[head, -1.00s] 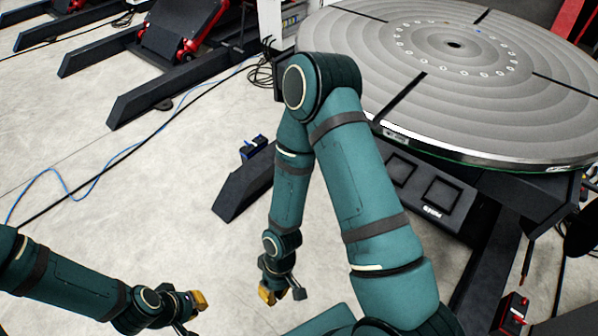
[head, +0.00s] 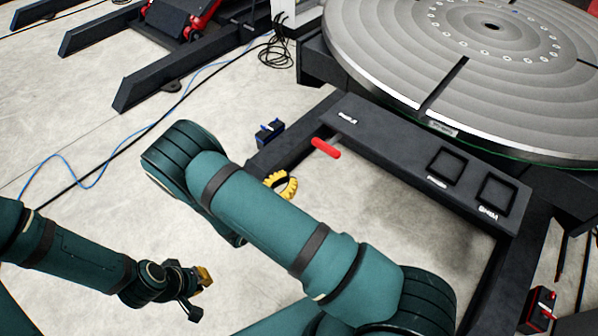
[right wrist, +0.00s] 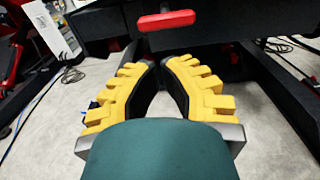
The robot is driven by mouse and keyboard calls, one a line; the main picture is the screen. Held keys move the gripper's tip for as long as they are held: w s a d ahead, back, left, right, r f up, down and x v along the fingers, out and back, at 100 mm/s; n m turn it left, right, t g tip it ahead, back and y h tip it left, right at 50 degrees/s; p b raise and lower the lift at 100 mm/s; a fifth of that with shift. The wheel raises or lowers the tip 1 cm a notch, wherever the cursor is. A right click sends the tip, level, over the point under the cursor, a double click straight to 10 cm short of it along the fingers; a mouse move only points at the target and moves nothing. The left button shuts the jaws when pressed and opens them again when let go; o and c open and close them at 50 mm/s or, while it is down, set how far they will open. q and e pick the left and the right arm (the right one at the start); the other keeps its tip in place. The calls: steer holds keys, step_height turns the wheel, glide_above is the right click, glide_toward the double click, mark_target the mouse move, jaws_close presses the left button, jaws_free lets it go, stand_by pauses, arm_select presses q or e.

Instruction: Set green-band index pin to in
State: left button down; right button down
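A red handle (head: 326,148) sticks out at the front of the dark frame under the round table. It also shows in the right wrist view (right wrist: 166,20), lying across, just beyond my right fingertips. I cannot make out a green band on it or a green-banded pin elsewhere. My right gripper (right wrist: 161,64) has its yellow fingers apart with nothing between them, short of the handle. In the head view the right gripper (head: 281,185) is partly hidden behind my arm. My left gripper (head: 200,285) is low at the left, over the floor, away from the frame; its opening is unclear.
The big grey round table (head: 395,80) overhangs the frame. A dark beam (head: 400,150) with two square recesses runs below it. A blue-topped box (head: 269,131) and a red-handled box (head: 540,308) stand by the frame legs. Cables lie on the floor at left.

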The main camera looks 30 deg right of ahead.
mark_target(320, 150)
steer(key=b+x, duration=0.1)
steer(key=x, duration=1.1)
steer(key=shift+d, duration=0.35)
steer(key=shift+w, duration=0.1)
steer(key=x, duration=0.4)
steer(key=shift+d, duration=0.2)
steer(key=shift+r, duration=0.1)
steer(key=shift+a, duration=0.25)
steer(key=v, duration=1.4)
steer(key=shift+p, duration=0.35)
